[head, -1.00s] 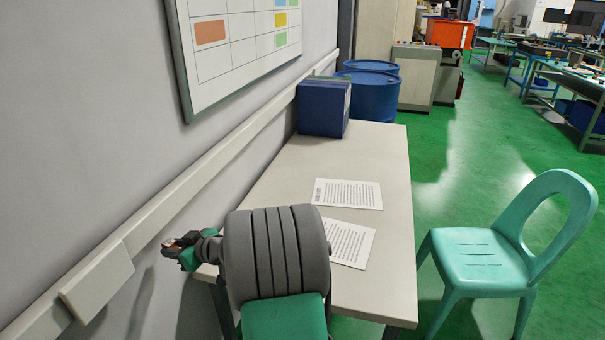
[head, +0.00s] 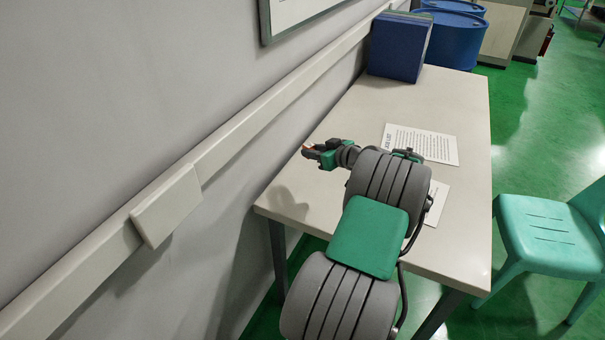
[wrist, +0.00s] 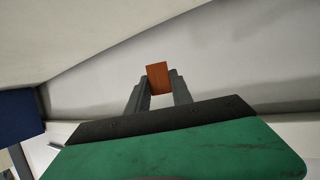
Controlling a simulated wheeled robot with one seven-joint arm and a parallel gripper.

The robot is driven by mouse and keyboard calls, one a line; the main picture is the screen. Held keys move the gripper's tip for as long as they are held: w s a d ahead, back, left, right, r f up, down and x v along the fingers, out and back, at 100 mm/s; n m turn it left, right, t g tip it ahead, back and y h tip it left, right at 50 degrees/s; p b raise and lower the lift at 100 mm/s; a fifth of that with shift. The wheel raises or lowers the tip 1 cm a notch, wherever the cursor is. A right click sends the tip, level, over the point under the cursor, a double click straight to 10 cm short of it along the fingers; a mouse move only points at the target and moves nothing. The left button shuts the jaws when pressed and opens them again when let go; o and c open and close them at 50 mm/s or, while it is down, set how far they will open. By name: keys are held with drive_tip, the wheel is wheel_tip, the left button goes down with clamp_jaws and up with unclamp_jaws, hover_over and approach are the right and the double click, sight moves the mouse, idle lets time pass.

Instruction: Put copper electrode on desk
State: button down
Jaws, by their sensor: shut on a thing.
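The copper electrode (wrist: 157,77) is an orange-brown block between my fingertips in the wrist view. My gripper (head: 311,151) is shut on it, and only a small bit of copper shows at the tips in the head view. The desk (head: 437,104) is a pale table along the wall. My gripper is at the desk's left side, near the wall, and appears to be above the desk top. The exact height over the surface is hard to tell.
A dark blue box (head: 398,47) stands at the desk's far end. Two printed sheets (head: 422,143) lie on the desk, one partly behind my arm. A turquoise chair (head: 545,235) stands to the right. The desk top between box and sheets is bare.

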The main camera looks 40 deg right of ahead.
hover_over(292, 192)
wheel_tip(292, 192, down, 7)
drive_tip(key=shift+w+f+p, duration=0.1)
drive_tip(key=shift+f+p, duration=0.05)
drive_tip(key=shift+p, duration=0.25)
drive_tip(key=shift+f, duration=1.35)
drive_tip(key=shift+f, duration=0.25)
drive_tip(key=c, duration=1.1)
unclamp_jaws()
drive_tip(key=shift+r, duration=0.25)
drive_tip(key=v, duration=1.2)
drive_tip(key=shift+d+f, duration=0.1)
